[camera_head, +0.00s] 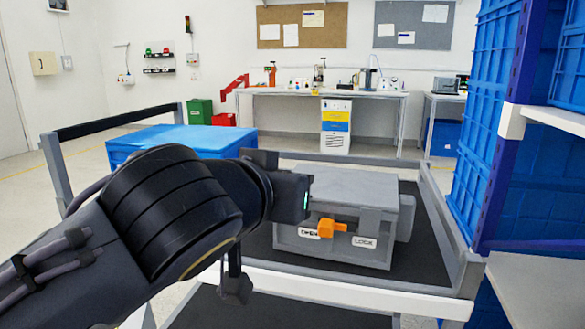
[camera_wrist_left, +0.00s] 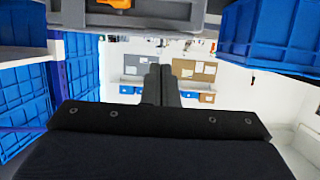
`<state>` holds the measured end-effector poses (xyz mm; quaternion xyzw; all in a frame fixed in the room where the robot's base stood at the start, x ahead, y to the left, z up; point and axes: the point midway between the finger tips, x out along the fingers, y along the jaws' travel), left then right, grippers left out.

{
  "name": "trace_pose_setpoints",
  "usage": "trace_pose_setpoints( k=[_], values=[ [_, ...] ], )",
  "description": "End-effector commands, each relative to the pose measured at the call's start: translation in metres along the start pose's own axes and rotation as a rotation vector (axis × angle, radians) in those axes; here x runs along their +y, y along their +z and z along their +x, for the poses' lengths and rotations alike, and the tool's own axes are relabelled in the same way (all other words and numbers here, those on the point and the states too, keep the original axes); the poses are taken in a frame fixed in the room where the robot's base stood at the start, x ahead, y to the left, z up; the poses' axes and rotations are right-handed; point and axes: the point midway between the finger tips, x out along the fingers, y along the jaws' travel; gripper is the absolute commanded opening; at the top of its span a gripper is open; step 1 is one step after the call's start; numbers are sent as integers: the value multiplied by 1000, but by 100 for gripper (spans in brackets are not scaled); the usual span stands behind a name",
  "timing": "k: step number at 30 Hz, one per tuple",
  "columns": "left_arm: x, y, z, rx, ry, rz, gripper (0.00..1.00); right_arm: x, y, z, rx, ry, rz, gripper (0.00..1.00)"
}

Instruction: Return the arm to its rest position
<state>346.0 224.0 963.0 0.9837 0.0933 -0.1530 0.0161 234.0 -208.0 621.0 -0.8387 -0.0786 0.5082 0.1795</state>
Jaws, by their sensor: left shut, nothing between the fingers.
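A grey switch box (camera_head: 345,190) stands on the dark top of a framed cart. On its front is an orange rotary handle (camera_head: 326,228), its narrow end to the right, between an OPEN label (camera_head: 309,233) and a LOCK label (camera_head: 364,242). My left arm reaches in from the lower left, its wrist in front of the box's left side, apart from the handle as far as I can tell. My left gripper (camera_wrist_left: 161,85) shows shut and empty in the left wrist view, which is upside down; the orange handle (camera_wrist_left: 114,3) is at its top edge. My right gripper is out of view.
Blue crates (camera_head: 505,130) on a shelf rack stand close at the right. A blue-topped container (camera_head: 165,140) is behind my arm at the left. A workbench (camera_head: 320,94) stands by the far wall, with open floor before it.

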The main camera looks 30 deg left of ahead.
Motion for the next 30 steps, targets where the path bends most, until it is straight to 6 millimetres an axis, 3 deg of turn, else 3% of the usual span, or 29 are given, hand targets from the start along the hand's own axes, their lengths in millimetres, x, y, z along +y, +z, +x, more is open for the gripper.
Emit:
trace_pose_setpoints(
  k=[6,12,19,23,26,30],
  values=[
    [0,29,-42,10,0,0,0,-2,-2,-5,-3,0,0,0],
    [0,45,-61,9,1,-1,0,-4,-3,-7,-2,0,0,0],
    [0,50,-65,9,2,0,0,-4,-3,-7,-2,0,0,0],
    [-2,62,-56,-32,2,8,0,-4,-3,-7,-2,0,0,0],
    [-9,97,-35,-146,12,25,0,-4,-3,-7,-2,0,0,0],
    [-20,176,-5,-382,69,25,0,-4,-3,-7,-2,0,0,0]
  ],
)
